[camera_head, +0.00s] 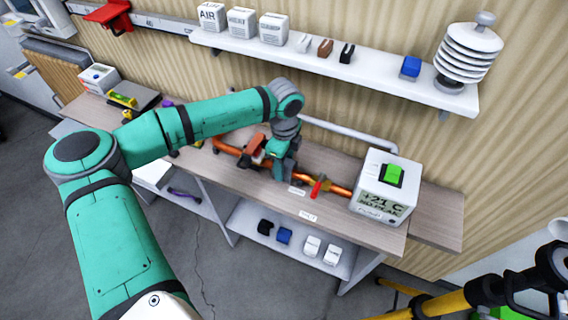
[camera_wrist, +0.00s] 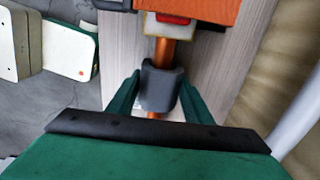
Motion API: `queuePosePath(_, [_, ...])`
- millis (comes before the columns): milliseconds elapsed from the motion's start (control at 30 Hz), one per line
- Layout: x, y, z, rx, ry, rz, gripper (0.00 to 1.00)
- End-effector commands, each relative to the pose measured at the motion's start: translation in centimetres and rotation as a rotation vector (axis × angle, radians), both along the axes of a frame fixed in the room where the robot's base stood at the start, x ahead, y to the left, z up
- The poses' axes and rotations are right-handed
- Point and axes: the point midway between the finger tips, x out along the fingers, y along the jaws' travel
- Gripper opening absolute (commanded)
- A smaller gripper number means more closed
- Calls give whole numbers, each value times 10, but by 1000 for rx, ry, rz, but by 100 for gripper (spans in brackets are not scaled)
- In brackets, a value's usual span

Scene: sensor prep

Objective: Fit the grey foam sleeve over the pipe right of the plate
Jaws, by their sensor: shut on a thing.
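The grey foam sleeve (camera_wrist: 159,86) is between the two green fingers of my gripper (camera_wrist: 154,94) in the wrist view. My gripper is shut on it. The sleeve lies in line with the copper pipe (camera_wrist: 165,52), which shows above it and again just below it. I cannot tell whether it sits fully around the pipe or only over it. A pale plate (camera_wrist: 151,27) with a red patch crosses the pipe above the sleeve. In the head view my gripper (camera_head: 284,170) is low over the copper pipe (camera_head: 341,190), and the sleeve is not clearly visible.
A red valve handle (camera_head: 318,188) stands on the pipe to the right of my gripper. A white display box (camera_head: 384,188) stands at the bench's right. Small blocks sit on the lower shelf (camera_head: 262,248). A wall shelf (camera_head: 400,88) runs behind. The bench front (camera_head: 255,185) is mostly clear.

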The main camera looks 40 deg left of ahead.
Motion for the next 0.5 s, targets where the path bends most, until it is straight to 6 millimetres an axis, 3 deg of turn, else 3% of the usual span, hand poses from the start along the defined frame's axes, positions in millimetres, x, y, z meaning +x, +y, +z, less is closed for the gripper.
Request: queuePosePath(500, [0,0,-6,0,0,0,25])
